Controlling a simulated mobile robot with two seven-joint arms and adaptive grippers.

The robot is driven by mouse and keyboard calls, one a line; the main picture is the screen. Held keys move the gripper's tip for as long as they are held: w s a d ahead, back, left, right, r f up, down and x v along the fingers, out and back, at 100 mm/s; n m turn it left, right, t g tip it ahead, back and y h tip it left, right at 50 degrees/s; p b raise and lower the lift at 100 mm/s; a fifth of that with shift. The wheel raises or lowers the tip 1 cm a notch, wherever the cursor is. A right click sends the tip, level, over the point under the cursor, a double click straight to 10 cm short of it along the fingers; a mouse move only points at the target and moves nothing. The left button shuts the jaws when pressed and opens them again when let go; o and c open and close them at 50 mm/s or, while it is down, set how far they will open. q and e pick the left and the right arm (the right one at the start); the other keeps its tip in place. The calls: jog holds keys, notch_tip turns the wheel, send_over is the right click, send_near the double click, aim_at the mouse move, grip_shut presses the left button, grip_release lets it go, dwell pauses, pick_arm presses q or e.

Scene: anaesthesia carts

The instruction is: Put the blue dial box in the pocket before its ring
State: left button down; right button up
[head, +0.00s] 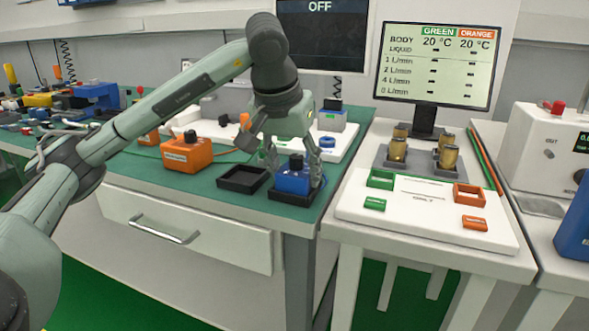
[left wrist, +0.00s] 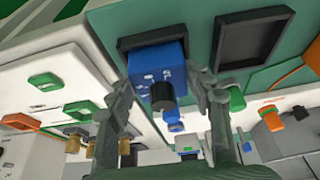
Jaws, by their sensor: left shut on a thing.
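The blue dial box (head: 292,180), with a black knob on top, is at the front right corner of the green bench. My left gripper (head: 296,162) points down and is shut on it, one finger on each side. The box is over or in a shallow black pocket (head: 290,199); I cannot tell if it rests on the floor. The left wrist view shows the blue box (left wrist: 158,68) between the fingers, with the pocket's rim (left wrist: 128,42) beyond it. A blue ring (head: 327,142) lies on the white board behind. My right gripper is not in view.
An empty black pocket (head: 243,179) lies just left of the box. An orange dial box (head: 187,154) stands farther left. A white cart (head: 425,222) with green and orange frames is to the right, across a gap. A monitor (head: 437,65) stands behind it.

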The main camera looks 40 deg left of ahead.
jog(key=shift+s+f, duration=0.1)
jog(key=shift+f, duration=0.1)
pick_arm(q)
jog(key=c, duration=1)
grip_release()
jog(key=shift+f, duration=0.1)
jog(key=o, duration=0.4)
jog(key=shift+c, duration=0.2)
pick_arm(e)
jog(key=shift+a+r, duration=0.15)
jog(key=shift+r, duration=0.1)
pick_arm(q)
jog(key=shift+r, duration=0.25)
jog(key=p+v, duration=0.1)
jog(key=v, duration=0.5)
jog(key=shift+s+r, duration=0.15)
jog(key=shift+r, duration=0.2)
jog(key=shift+p+v, duration=1.15)
jog(key=shift+v, duration=1.35)
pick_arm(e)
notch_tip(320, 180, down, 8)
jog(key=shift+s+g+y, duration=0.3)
pick_arm(q)
jog(key=shift+s+d, duration=0.1)
jog(key=shift+s, duration=0.05)
